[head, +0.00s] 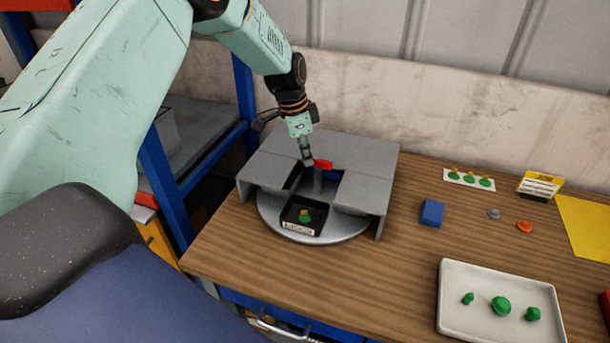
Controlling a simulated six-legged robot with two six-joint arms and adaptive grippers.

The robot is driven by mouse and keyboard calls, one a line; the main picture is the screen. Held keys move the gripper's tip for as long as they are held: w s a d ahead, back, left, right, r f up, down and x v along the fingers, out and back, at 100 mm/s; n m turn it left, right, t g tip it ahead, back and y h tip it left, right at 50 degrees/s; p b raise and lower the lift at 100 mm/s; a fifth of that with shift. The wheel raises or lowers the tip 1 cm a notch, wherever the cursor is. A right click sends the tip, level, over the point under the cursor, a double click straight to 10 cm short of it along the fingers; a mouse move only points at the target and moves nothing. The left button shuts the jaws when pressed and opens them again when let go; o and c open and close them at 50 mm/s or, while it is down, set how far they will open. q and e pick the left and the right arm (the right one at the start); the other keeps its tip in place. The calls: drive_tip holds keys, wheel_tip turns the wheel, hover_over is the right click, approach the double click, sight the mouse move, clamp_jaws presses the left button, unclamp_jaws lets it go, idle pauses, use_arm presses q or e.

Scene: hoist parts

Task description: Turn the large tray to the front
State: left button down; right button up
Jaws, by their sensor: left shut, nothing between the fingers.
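A round grey turntable (268,224) stands on the wooden bench under a grey cover (364,160) that is open at the front. A black tray (287,214) with a pale label sits in the front opening and holds a green and yellow part (304,215). The label is too small to read, so I cannot tell whether this is the large tray. A red handle (323,164) stands at the turntable's middle. My left gripper (308,161) is shut and points down right beside the handle's left end; I cannot tell if they touch. My right gripper is not in view.
Right of the turntable are a blue block (432,213), a white strip with green and yellow parts (469,179), a yellow sign (540,184) and a white tray (455,310) with green parts. A blue rack post (167,190) stands left. The wall is close behind.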

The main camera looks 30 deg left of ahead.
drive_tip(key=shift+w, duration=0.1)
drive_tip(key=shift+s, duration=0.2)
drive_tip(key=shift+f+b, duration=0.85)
drive_tip(key=shift+b, duration=0.05)
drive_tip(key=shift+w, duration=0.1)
